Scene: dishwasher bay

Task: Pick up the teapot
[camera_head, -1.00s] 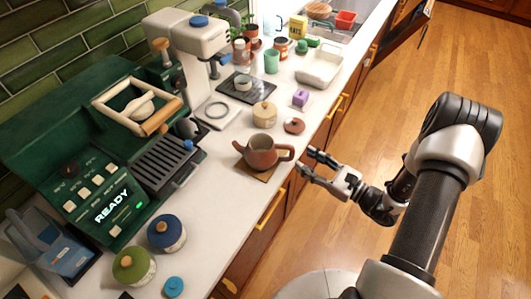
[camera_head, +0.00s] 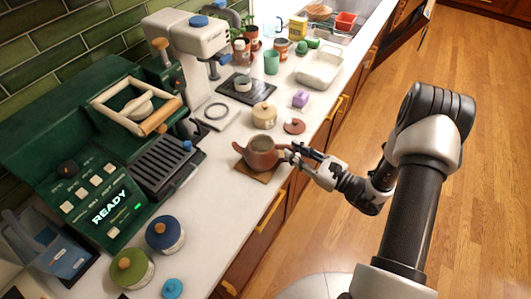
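The reddish-brown teapot (camera_head: 260,153) stands upright on a brown square mat (camera_head: 251,172) near the counter's front edge. Its spout points left and its handle points right. A brown lid (camera_head: 294,126) lies on the counter behind it. My gripper (camera_head: 289,152) has come in from the right and its fingertips are at the teapot's handle, which they partly hide. The fingers look spread around the handle, but I cannot tell whether they touch it or have closed.
A cream lidded pot (camera_head: 264,115) stands just behind the teapot. A purple block (camera_head: 300,99) and a white tray (camera_head: 319,68) are farther back. A green machine (camera_head: 95,190) stands left. Blue (camera_head: 166,234) and green (camera_head: 132,268) lidded jars are in front. The counter before the teapot is clear.

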